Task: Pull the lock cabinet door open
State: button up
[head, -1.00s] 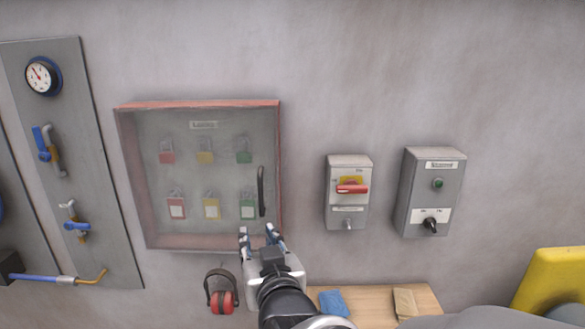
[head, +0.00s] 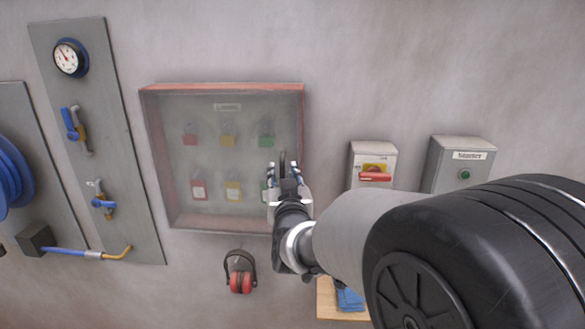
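The lock cabinet (head: 222,86) is a red-framed box on the wall with a clear door (head: 185,160). The door looks shut, and several coloured padlocks show behind it. The dark vertical door handle (head: 283,158) is near the door's right edge; only its upper part shows, and my gripper hides the rest. My gripper (head: 284,170) is in front of the handle's lower part, its two fingertips pointing up and toward the door. I cannot tell whether the fingers are around the handle, touching it or closed on it.
A red-handled switch box (head: 373,152) and a grey control box (head: 462,152) are on the wall to the right, partly behind my arm. Red ear defenders (head: 240,283) hang below the cabinet. A wooden surface with a blue cloth (head: 350,299) is below. A valve panel (head: 128,200) is at left.

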aim_at(283, 170)
jog(key=shift+w+a, duration=0.15)
jog(key=shift+w, duration=0.85)
jog(key=shift+w+a, duration=0.15)
jog(key=shift+w, duration=0.8)
jog(key=shift+c, duration=0.3)
jog(key=shift+d, duration=0.1)
jog(key=c, duration=0.6)
grip_shut()
